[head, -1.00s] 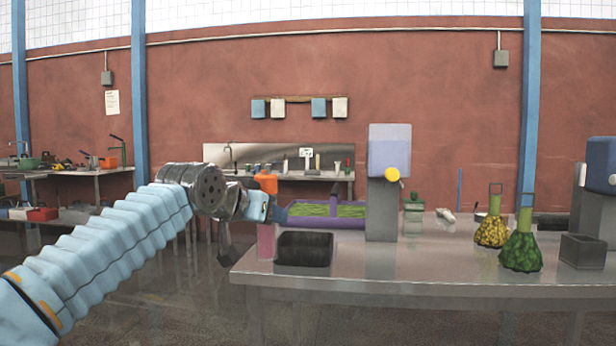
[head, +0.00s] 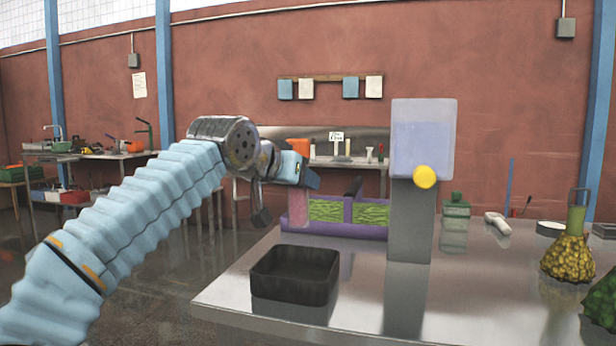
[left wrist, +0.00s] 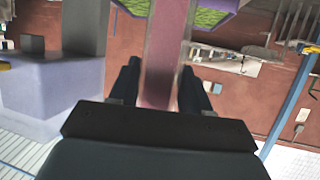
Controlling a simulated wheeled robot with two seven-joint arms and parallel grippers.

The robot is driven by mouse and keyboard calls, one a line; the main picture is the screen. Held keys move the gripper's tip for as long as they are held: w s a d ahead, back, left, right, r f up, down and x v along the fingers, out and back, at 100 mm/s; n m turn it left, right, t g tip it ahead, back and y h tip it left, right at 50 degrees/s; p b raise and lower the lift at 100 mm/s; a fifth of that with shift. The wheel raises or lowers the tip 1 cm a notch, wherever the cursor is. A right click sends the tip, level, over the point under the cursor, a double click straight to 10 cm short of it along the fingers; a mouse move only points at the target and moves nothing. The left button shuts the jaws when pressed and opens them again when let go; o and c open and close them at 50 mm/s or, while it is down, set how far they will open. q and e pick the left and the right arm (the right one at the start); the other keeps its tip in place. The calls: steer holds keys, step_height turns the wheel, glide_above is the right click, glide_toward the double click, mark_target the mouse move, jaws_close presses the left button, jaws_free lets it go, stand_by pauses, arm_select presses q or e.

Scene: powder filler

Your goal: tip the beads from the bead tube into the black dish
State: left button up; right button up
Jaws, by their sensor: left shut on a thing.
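The bead tube (head: 299,210) is a clear tube with pink contents, upright below my left gripper (head: 306,178). An orange piece (head: 299,147) shows just above the gripper; I cannot tell if it belongs to the tube. In the left wrist view the tube (left wrist: 164,60) runs between the two dark fingers (left wrist: 160,90), which are shut on it. The black dish (head: 294,283) is a square, open tray on the near left of the steel table. In the head view the tube appears above and beyond the dish. My right gripper is not in view.
A grey dispenser with a lavender hopper and yellow knob (head: 425,177) stands right of the dish. A purple tray with green contents (head: 332,228) is behind the tube.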

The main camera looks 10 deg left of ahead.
arm_select(q)
steer(key=shift+s+d+f+n+g+h, duration=0.3)
steer(key=shift+d+n, duration=0.05)
steer(key=shift+n, duration=0.15)
steer(key=s+d+f+n+g+h+b, duration=0.3)
steer(key=f+n+h, duration=0.4)
steer(key=n+h, duration=0.3)
steer(key=d+n+g+b, duration=0.1)
steer(key=d+n+b, duration=0.1)
steer(key=n, duration=0.1)
steer(key=shift+f+h, duration=0.3)
steer(key=shift+f, duration=0.1)
steer(key=shift+s, duration=0.1)
stand_by(2.7)
